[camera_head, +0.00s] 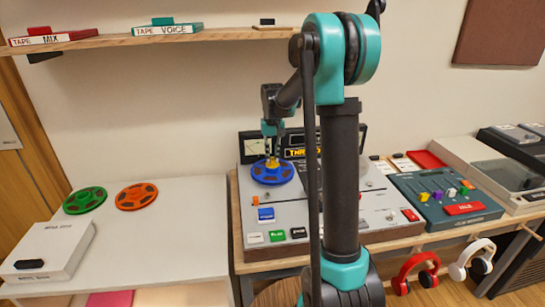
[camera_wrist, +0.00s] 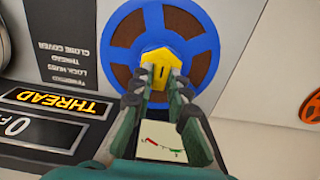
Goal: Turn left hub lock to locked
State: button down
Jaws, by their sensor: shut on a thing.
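The left hub lock (camera_wrist: 160,70) is a yellow knob with a dark slot at the centre of a blue reel (camera_wrist: 198,52). The blue reel (camera_head: 272,172) lies on the left of the grey tape machine (camera_head: 368,198). In the wrist view my gripper (camera_wrist: 160,78) has its two dark fingertips on either side of the yellow knob, shut on it. In the head view my gripper (camera_head: 272,158) comes down from above onto the reel's centre. The fingers cover part of the knob's sides.
A lit THREAD sign (camera_wrist: 57,103) stands beside the reel. Green (camera_head: 85,200) and orange (camera_head: 136,196) reels lie on the white table at left, near a white box (camera_head: 48,250). A teal mixer (camera_head: 440,196) stands at right. Red headphones (camera_head: 416,272) hang below. A shelf (camera_head: 100,43) holds tape boxes.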

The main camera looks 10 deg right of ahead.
aim_at(273, 158)
dwell(0.3)
jog(key=c, duration=1.5)
grip_release()
jog(key=shift+r, duration=0.15)
notch_tip(273, 158, up, 12)
jog(key=shift+f, duration=0.15)
